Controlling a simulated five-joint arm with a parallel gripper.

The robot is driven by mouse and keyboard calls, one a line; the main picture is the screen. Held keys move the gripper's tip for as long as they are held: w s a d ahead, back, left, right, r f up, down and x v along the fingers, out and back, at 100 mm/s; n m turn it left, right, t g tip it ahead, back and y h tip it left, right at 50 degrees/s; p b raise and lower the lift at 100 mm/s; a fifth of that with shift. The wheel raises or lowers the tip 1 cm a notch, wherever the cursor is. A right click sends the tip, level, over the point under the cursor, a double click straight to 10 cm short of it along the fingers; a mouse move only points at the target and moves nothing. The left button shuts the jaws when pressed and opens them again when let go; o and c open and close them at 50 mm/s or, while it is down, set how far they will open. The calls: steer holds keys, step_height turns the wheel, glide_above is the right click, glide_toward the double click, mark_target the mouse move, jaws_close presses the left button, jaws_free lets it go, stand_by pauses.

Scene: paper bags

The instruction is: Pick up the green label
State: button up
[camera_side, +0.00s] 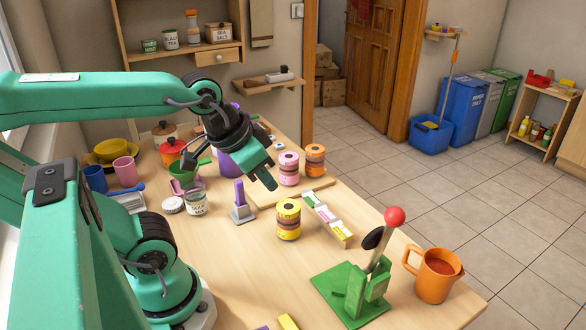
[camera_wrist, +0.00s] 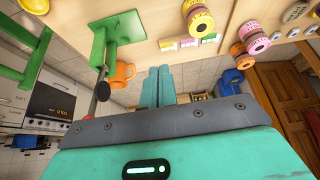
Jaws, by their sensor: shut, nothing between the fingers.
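The green label (camera_side: 311,201) is the farthest in a short row of small white-edged labels on the wooden table, beside a pink label (camera_side: 325,214) and a yellow label (camera_side: 342,233). In the wrist view the green label (camera_wrist: 208,40) is at the right end of the row, next to the pink label (camera_wrist: 188,43) and yellow label (camera_wrist: 167,45). My gripper (camera_side: 271,183) is shut and empty, above the table to the left of the green label and apart from it. In the wrist view my gripper (camera_wrist: 158,70) has both fingers together, below the row.
Yellow (camera_side: 288,219), pink (camera_side: 289,168) and orange (camera_side: 315,159) ribbed rolls stand near the labels. A purple-handled tool (camera_side: 240,203) stands left. A green lever press (camera_side: 352,292) and orange jug (camera_side: 434,275) stand toward the front right.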

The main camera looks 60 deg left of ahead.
steer(key=o, duration=1.2)
steer(key=shift+c, duration=0.2)
steer(key=shift+w, duration=0.1)
steer(key=g, duration=0.6)
glide_above(313, 200)
step_height(313, 200, down, 14)
steer(key=shift+f, duration=1.2)
steer(key=shift+a+f, duration=0.1)
steer(key=shift+f, duration=2.5)
